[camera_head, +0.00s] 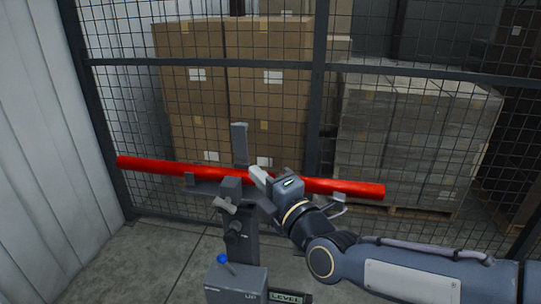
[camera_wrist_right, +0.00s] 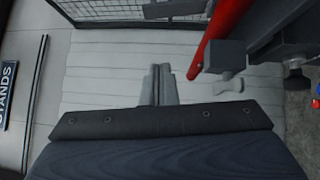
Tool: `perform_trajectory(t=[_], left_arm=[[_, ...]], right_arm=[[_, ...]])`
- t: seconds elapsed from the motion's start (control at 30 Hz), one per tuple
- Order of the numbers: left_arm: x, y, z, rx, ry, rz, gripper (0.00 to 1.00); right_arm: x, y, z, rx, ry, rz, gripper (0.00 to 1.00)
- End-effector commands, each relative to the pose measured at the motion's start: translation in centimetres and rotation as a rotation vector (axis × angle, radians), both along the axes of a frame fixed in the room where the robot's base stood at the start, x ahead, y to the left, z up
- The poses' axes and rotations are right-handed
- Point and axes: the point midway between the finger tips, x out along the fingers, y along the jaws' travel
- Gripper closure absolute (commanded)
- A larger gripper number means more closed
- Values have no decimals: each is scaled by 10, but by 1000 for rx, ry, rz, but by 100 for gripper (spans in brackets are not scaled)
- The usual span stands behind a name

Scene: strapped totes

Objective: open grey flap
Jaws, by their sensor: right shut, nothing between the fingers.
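A grey upright plate (camera_head: 240,146), which looks like the grey flap, stands above the red bar (camera_head: 345,187) on a dark grey stand (camera_head: 238,240). I cannot tell for sure that it is the flap. A light grey handle (camera_head: 224,205) sticks out at the stand's head; it also shows in the right wrist view (camera_wrist_right: 229,86), below a grey block (camera_wrist_right: 224,57). My right gripper (camera_head: 258,174) is shut and empty, close to the bar just right of the plate. Its fingers (camera_wrist_right: 161,82) lie together, apart from the handle. My left gripper is out of view.
A box (camera_head: 236,284) with a blue-knobbed lever (camera_head: 222,259) and a LEVEL sign (camera_head: 290,297) sit low at the stand. A wire mesh fence (camera_head: 120,100) stands behind, with stacked cartons (camera_head: 240,60) beyond. A pale ribbed wall (camera_head: 45,150) is at the left.

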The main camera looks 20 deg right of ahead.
Motion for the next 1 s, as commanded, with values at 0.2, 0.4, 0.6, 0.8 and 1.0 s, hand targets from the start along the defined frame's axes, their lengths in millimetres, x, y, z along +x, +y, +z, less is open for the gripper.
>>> perform_trajectory(t=[0.2,0.4,0.6,0.8,1.0], left_arm=[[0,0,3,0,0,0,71],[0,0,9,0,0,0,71],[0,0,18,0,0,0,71],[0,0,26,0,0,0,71],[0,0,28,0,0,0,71]], right_arm=[[18,4,5,-29,-20,-5,100],[58,13,10,-29,-18,-5,100],[99,20,15,-27,-18,-6,100],[122,3,20,-27,-19,-9,100],[130,-2,21,-25,-20,-6,100]])
